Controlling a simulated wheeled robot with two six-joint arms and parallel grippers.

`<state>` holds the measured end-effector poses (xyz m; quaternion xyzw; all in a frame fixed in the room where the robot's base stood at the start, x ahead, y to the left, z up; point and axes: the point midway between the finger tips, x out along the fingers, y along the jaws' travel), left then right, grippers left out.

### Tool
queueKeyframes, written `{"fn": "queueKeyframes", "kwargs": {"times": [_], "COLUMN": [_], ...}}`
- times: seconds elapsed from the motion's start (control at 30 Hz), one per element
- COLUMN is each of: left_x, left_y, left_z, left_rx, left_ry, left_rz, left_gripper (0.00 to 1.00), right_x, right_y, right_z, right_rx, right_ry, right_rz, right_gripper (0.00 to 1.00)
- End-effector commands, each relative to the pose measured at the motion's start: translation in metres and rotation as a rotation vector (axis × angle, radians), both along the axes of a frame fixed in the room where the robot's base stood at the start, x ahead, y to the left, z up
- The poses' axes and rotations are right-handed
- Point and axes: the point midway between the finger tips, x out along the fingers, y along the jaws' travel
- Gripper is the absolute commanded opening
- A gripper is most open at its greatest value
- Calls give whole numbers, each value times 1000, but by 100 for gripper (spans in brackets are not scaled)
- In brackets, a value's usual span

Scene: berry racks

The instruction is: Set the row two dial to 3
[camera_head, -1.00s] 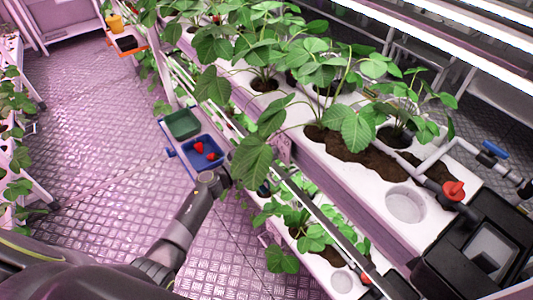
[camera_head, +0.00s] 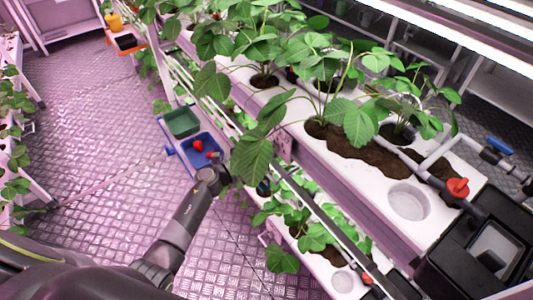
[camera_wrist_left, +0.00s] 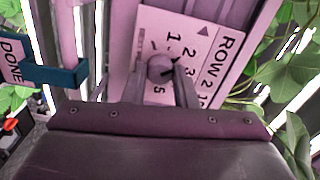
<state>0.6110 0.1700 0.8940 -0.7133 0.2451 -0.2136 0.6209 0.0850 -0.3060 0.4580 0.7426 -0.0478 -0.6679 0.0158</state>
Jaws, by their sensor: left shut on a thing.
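The row two dial shows in the left wrist view as a white plate (camera_wrist_left: 205,28) marked "ROW 2", with numbers around a round grey knob (camera_wrist_left: 160,67). The knob's black pointer aims right and slightly up, near the 2; its exact setting is hard to read. My left gripper (camera_wrist_left: 168,76) is shut on the knob, one finger on each side. In the head view, my left gripper (camera_head: 222,170) is at the rack's side, its fingertips partly hidden by leaves and too small to judge. The dial is not discernible there. My right gripper is not in view.
A "DONE" sign (camera_wrist_left: 12,62) and a teal bracket (camera_wrist_left: 55,74) are left of the dial. Leaves (camera_head: 250,160) overhang the gripper. The floor (camera_head: 100,130) at left is clear.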

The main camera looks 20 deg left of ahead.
Motion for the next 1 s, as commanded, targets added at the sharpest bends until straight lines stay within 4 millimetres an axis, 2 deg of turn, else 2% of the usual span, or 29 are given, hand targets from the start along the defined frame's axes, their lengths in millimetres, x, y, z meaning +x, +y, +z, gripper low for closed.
{"fn": "queueKeyframes", "kwargs": {"times": [0.5, 1.0], "left_x": [-1, -1], "left_y": [0, 0], "left_z": [-3, -2], "left_rx": [359, 515], "left_ry": [-278, -398], "left_rz": [-1, -1], "left_gripper": [3, 3], "right_x": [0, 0], "right_y": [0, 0], "right_z": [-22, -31], "right_rx": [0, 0], "right_ry": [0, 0], "right_rz": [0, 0], "right_gripper": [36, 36]}}
